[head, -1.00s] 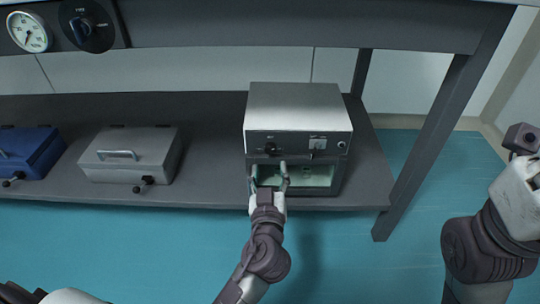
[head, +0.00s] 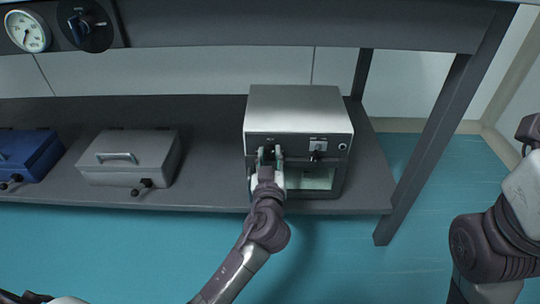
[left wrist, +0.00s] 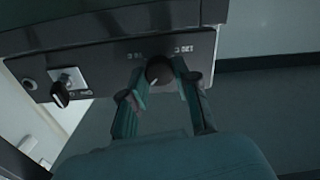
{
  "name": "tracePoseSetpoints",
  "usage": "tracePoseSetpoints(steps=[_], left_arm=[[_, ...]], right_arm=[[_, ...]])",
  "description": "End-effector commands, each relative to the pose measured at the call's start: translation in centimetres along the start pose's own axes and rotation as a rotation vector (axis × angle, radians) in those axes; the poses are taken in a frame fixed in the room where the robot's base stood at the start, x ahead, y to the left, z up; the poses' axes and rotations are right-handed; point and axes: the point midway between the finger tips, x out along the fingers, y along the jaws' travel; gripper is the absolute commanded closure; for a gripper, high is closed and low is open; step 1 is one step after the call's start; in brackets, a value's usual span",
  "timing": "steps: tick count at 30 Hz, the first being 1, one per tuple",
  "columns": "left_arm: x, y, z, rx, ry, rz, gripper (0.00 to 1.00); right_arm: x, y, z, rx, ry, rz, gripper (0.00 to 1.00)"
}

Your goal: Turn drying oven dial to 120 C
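The drying oven (head: 298,108) is a silver and dark box with a lower window, on the shelf in the head view. Its round black dial (left wrist: 159,71) with a pale pointer mark shows in the left wrist view, below small panel lettering too blurred to read. My left gripper (head: 269,153) is at the panel, one finger on each side of the dial. The left wrist view shows its fingers (left wrist: 160,82) close around the dial; I cannot tell whether both touch it. My right gripper (head: 530,132) is partly cut off at the right edge, away from the oven.
A second black switch (head: 317,157) sits right of the dial on the panel. A grey box (head: 130,158) and a blue box (head: 25,153) stand to the left on the shelf. An upper beam (head: 300,28) runs above, and a table leg (head: 432,150) stands to the right.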

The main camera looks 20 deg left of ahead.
Motion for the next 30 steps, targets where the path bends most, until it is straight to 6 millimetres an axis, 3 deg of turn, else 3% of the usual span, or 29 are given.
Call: tracePoseSetpoints(steps=[3, 14, 30], left_arm=[[0.0, 0.0, 0.0, 0.000, 0.000, 0.000, 1.00], [0.0, 0.0, -0.1, 0.053, 0.000, -0.002, 1.00], [0.0, 0.1, -0.2, 0.489, -0.001, -0.002, 1.00]], right_arm=[[0.0, 0.0, 0.0, 0.000, 0.001, 0.001, 0.60], [0.3, 0.1, 0.0, 0.000, 0.005, 0.001, 0.60], [-0.6, 0.5, 1.2, 0.007, -0.057, 0.026, 0.60]])
